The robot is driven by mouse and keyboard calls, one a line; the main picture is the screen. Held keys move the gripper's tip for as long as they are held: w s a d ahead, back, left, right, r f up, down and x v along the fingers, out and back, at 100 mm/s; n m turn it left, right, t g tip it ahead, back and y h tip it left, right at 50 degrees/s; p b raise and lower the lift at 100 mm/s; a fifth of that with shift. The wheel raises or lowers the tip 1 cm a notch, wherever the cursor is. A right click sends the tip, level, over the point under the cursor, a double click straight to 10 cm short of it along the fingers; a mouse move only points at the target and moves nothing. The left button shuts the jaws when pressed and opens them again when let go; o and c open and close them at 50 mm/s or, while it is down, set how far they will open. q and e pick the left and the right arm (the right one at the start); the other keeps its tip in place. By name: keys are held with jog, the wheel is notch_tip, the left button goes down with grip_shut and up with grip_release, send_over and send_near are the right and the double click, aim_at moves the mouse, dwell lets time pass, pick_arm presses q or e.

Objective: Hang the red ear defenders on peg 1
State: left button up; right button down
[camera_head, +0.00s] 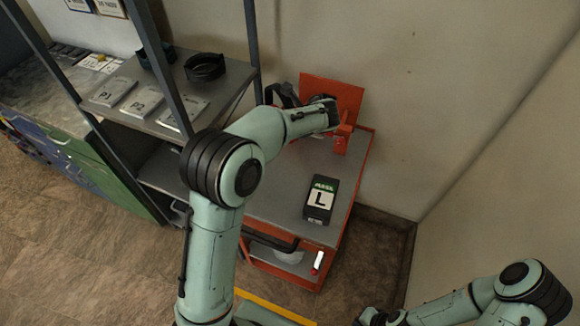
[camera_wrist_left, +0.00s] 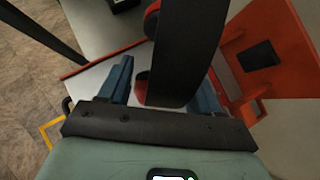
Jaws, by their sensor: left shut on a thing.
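The ear defenders show in the left wrist view as a wide black headband (camera_wrist_left: 187,50) with red parts of the cups at its left side. My left gripper (camera_wrist_left: 167,70) has its blue fingers on either side of the band and is shut on it. In the head view my left gripper (camera_head: 326,113) is at the orange-red upright panel (camera_head: 345,92) at the back of the trolley; the ear defenders are mostly hidden there. The panel also shows at the right of the left wrist view (camera_wrist_left: 288,45). I cannot make out which peg is peg 1. My right gripper (camera_head: 372,316) is low at the bottom edge, its fingers unclear.
A shelf rack (camera_head: 140,105) to the left holds a black ring-shaped item (camera_head: 205,67) and several pale packs. The wall is close behind the panel. Floor shows at the lower left.

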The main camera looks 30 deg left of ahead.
pick_arm(q)
jog(key=shift+w+a+r+n+g+y, duration=0.25)
jog(key=shift+w+n+g, duration=0.1)
jog(key=shift+n, duration=0.2)
jog(key=shift+w+a+r+n+g+y, duration=0.15)
jog(key=shift+w+a+r+n+g, duration=0.15)
jog(key=shift+n, duration=0.25)
jog(key=shift+w+d+r+n+g, duration=0.1)
jog(key=shift+r+n+g, duration=0.15)
jog(key=shift+n+g, duration=0.5)
jog(key=shift+d+r+n+g+y, duration=0.2)
jog(key=shift+r+n+g+y, duration=0.15)
jog(key=shift+n, duration=0.3)
jog(key=shift+d+r+n+g, duration=0.15)
jog(key=shift+d+n+g, duration=0.25)
jog(key=shift+d, duration=0.15)
jog(key=shift+d+r+n+g, duration=0.15)
jog(key=shift+d+n+g, duration=0.1)
jog(key=shift+d+n, duration=0.25)
pick_arm(e)
jog(key=shift+s, duration=0.1)
